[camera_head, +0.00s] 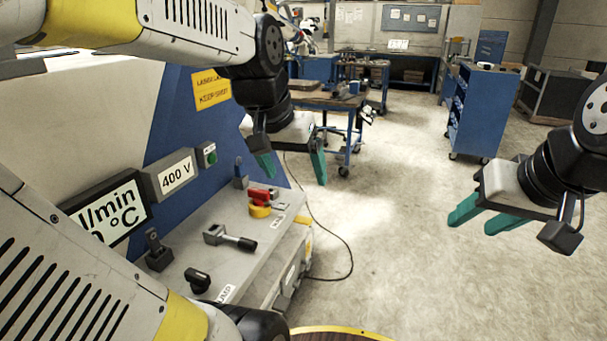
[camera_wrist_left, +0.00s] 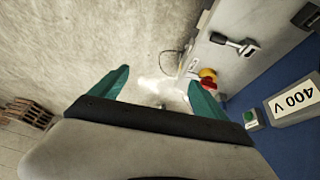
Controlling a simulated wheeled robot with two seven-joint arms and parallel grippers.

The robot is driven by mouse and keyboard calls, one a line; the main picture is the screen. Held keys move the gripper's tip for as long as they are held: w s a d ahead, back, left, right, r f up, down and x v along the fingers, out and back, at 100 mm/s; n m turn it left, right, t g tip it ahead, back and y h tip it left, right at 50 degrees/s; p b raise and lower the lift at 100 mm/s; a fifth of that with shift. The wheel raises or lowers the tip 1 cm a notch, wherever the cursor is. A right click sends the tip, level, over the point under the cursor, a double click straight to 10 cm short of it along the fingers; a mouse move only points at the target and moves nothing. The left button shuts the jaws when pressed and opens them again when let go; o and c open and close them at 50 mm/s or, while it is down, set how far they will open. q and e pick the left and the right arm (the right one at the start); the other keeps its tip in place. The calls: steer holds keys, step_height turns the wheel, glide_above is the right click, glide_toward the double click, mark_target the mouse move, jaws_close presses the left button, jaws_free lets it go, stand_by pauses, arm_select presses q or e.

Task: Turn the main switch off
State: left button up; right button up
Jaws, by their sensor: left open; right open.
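The main switch (camera_head: 260,200), a red handle on a yellow base, sits on the grey console top near its far right end. It also shows in the left wrist view (camera_wrist_left: 208,78), just beyond one fingertip. My left gripper (camera_head: 293,167) is open and empty, with teal fingers pointing down, above and beyond the switch near the console's far end. I cannot tell whether a finger touches the switch, but a gap shows in the head view. My right gripper (camera_head: 480,222) is open and empty over the floor at right, away from the console.
The console top (camera_head: 215,268) also carries a lever with a black grip (camera_head: 232,238) and black knobs. A "400 V" sign (camera_head: 176,175) and green button (camera_head: 211,158) are on the wall behind. A blue cabinet (camera_head: 483,110) stands farther back.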

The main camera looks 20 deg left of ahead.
arm_select(q)
steer(key=w+a+g, duration=0.1)
steer(key=w+a, duration=0.2)
steer(key=w, duration=0.4)
steer(key=g+y, duration=0.1)
steer(key=g, duration=0.3)
glide_above(258, 190)
step_height(258, 190, down, 12)
steer(key=shift+d+f, duration=0.1)
steer(key=shift+d, duration=0.05)
steer(key=shift+f, duration=3.9)
jaws_close()
